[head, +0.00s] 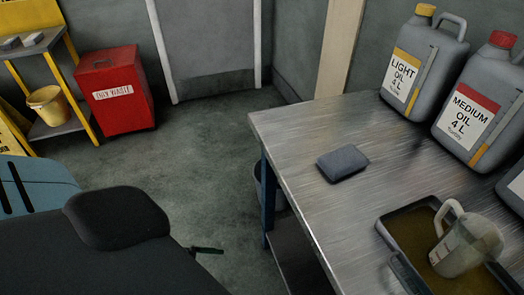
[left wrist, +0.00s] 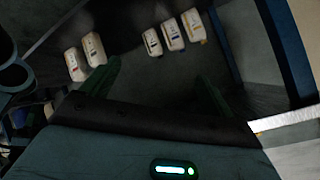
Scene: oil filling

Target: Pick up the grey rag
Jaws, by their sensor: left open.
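The grey rag (head: 343,163), a folded blue-grey pad, lies flat on the metal table (head: 290,130), near its left edge. My left gripper (left wrist: 160,76) is open and empty, with two dark green fingers apart in the left wrist view. The rag is not seen in the left wrist view. My right gripper is not in view.
Light oil (head: 416,65) and medium oil (head: 475,110) jugs stand at the table's back right. A tray (head: 400,218) holds a measuring jug (head: 462,243) at the front right. The tabletop around the rag is clear. A red waste bin (head: 118,95) stands on the floor.

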